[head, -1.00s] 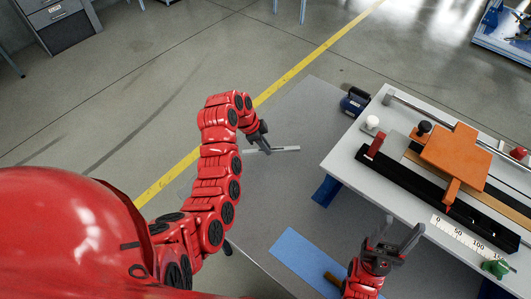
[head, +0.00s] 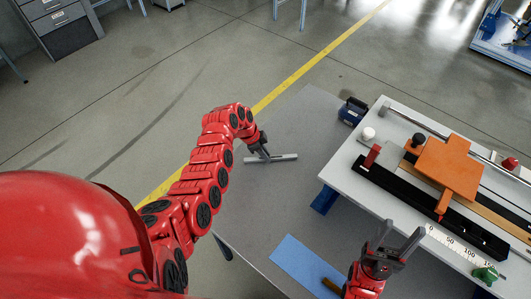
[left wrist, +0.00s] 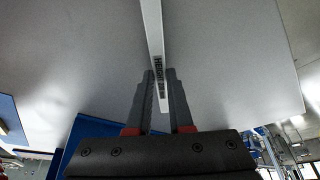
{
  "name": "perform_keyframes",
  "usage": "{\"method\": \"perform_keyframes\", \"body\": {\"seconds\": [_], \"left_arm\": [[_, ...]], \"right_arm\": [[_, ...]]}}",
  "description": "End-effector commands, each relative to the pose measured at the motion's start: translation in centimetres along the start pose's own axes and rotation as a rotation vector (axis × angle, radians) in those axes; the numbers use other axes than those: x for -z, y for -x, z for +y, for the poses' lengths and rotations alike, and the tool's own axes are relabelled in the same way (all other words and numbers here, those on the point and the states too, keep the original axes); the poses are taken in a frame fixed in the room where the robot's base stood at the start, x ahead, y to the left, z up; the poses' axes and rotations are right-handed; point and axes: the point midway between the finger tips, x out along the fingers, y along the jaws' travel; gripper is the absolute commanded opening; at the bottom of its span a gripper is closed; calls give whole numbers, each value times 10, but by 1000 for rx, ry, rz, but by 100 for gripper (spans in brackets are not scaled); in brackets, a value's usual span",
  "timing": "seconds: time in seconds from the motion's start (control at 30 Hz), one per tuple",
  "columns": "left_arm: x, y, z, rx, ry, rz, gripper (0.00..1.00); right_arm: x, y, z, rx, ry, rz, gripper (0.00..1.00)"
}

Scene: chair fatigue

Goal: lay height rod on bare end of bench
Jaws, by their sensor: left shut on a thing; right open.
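The height rod (head: 284,157) is a thin pale grey bar with dark lettering on its side in the left wrist view (left wrist: 156,45). The rod lies level over the bare grey end of the bench (head: 300,115). I cannot tell whether it touches the surface. My right gripper (head: 395,240) is open and empty, near the front edge of the white plate.
The white plate (head: 345,180) stands right of the rod, carrying an orange block (head: 445,165), a black rail and a scale strip (head: 450,245). A dark blue box (head: 352,110) sits behind it. A blue mat (head: 300,262) lies at the front. The bench around the rod is clear.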

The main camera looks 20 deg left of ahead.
Motion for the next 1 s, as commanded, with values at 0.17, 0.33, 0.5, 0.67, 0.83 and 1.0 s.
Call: {"method": "perform_keyframes", "body": {"seconds": [0.17,0.33,0.5,0.67,0.83,1.0], "left_arm": [[0,-1,0,1,0,0,0],[-1,-3,0,2,0,0,26],[-1,-3,0,1,0,0,49],[-1,-3,0,1,0,0,49],[1,2,0,0,1,0,49],[0,10,-1,2,-1,0,49]], "right_arm": [[0,2,0,0,0,0,57],[-1,5,0,0,0,0,57],[-1,5,0,0,0,0,57],[-1,4,0,0,0,0,57],[0,-2,0,0,0,0,57],[-1,7,0,0,0,0,57]]}}
